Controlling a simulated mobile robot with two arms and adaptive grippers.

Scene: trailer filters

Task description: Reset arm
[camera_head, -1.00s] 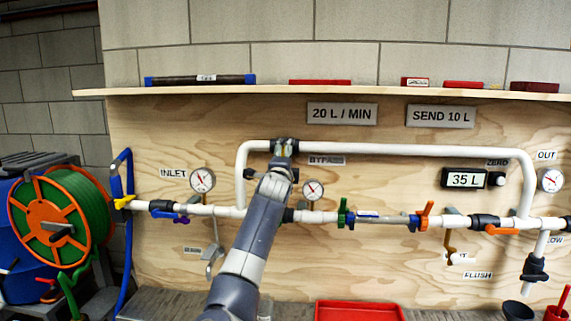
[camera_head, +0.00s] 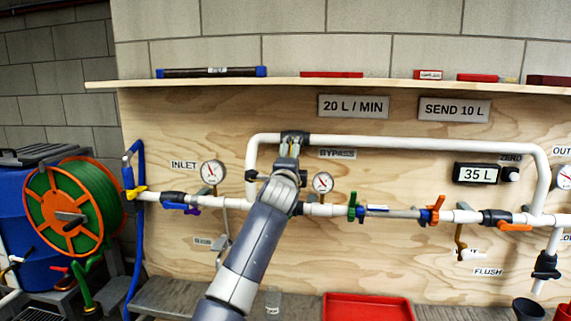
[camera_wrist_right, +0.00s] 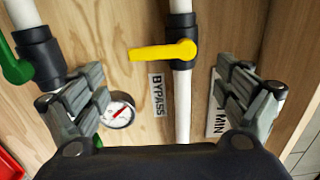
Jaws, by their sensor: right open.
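My right gripper (camera_head: 289,153) is raised in front of the upper white pipe, just left of the BYPASS label (camera_head: 337,154). In the right wrist view its two fingers (camera_wrist_right: 164,82) are spread wide apart and nothing is between the pads. A yellow valve handle (camera_wrist_right: 163,52) on a black valve body lies beyond the fingers, turned across the white pipe (camera_wrist_right: 183,110). The gripper appears apart from it. In the head view the fingers largely hide this valve. My left gripper is in neither view.
A plywood panel (camera_head: 400,265) carries the pipes, gauges (camera_head: 213,172), a green valve (camera_head: 352,206), orange handles (camera_head: 436,209) and a 35 L display (camera_head: 475,174). A shelf (camera_head: 400,84) overhangs above. A green hose reel (camera_head: 75,210) stands left; a red tray (camera_head: 368,308) lies below.

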